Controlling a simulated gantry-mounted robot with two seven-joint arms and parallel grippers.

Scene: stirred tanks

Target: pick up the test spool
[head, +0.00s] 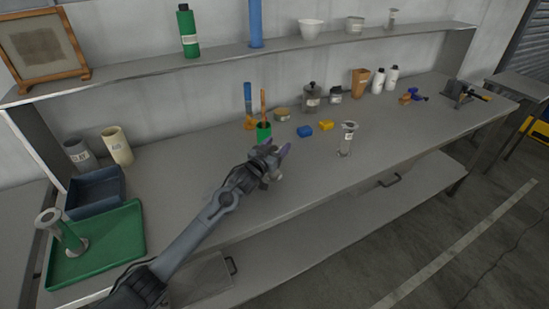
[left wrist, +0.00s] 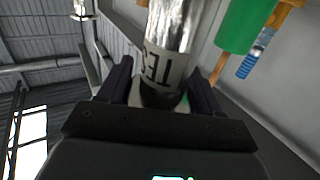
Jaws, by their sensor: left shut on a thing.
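The test spool (left wrist: 172,50) is a shiny metal cylinder with a pale label, partly readable as "TE", in the left wrist view. It stands between the two dark fingers of my left gripper (left wrist: 160,88), which is shut on it low on its body. In the head view my left gripper (head: 275,155) is over the front middle of the bench. There the gripper mostly hides the spool, and only a small silvery part shows beside the fingers. I cannot tell whether the spool touches the bench. My right gripper is not in view.
A similar labelled metal spool (head: 347,140) stands on the bench to the right. A green tray (head: 120,235) with another spool (head: 65,235) is at left.

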